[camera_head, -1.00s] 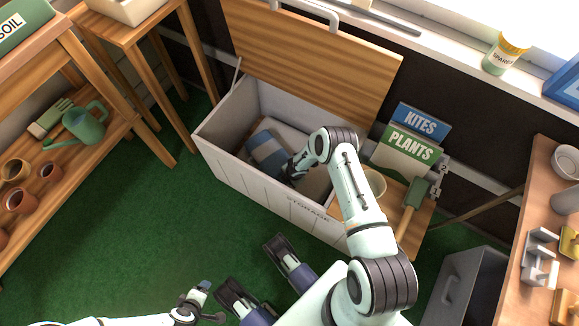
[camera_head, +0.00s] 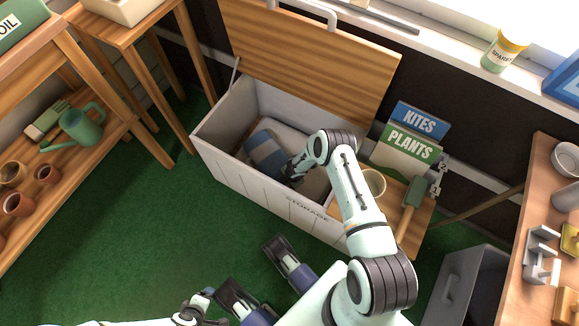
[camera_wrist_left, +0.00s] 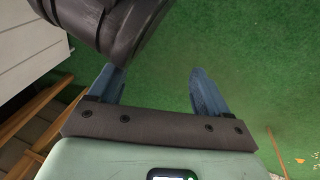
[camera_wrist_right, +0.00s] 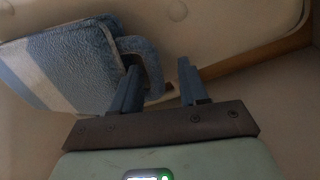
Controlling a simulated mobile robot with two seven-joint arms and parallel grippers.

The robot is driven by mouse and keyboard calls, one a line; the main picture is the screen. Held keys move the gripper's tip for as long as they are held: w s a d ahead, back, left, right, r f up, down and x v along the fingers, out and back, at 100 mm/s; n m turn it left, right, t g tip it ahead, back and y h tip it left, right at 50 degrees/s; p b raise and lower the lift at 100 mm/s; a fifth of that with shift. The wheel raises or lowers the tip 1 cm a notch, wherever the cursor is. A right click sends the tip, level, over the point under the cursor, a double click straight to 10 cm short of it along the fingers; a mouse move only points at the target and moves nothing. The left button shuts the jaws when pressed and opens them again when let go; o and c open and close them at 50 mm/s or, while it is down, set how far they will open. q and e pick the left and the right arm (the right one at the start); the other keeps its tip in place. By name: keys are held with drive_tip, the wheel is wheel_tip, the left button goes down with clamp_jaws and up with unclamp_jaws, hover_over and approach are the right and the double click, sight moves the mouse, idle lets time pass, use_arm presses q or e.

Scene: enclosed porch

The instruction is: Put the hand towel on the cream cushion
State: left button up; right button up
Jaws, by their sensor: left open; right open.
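The blue hand towel with a pale stripe (camera_head: 267,152) lies folded inside the open storage chest, against the cream cushion (camera_head: 293,138). My right gripper (camera_head: 289,174) is open, down in the chest beside the towel's near right edge. In the right wrist view the towel (camera_wrist_right: 75,65) is at left, and its folded edge reaches between the open fingers (camera_wrist_right: 158,75). The cream cushion (camera_wrist_right: 215,25) spans the top of that view. My left gripper (camera_wrist_left: 155,85) is open and empty above the green floor; in the head view it is low at the bottom edge (camera_head: 207,294).
The chest's white walls (camera_head: 255,190) surround the right gripper, and its wooden lid (camera_head: 310,65) stands open behind. A shelf with a watering can (camera_head: 82,127) is at left. Green floor is clear in front.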

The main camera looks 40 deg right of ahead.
drive_tip(key=p+v, duration=0.2)
drive_tip(key=v, duration=0.1)
drive_tip(key=shift+w+r, duration=0.1)
drive_tip(key=shift+r, duration=0.1)
use_arm(q)
drive_tip(key=s+d+r+m+g+h+p, duration=0.1)
drive_tip(key=s+d+r+p, duration=0.4)
drive_tip(key=r, duration=0.5)
drive_tip(key=shift+s+d+g+h, duration=0.25)
drive_tip(key=shift+s+g, duration=0.45)
drive_tip(key=shift+s, duration=0.7)
use_arm(e)
drive_tip(key=v, duration=0.8)
use_arm(q)
drive_tip(key=shift+a, duration=0.1)
use_arm(e)
drive_tip(key=shift+r, duration=0.1)
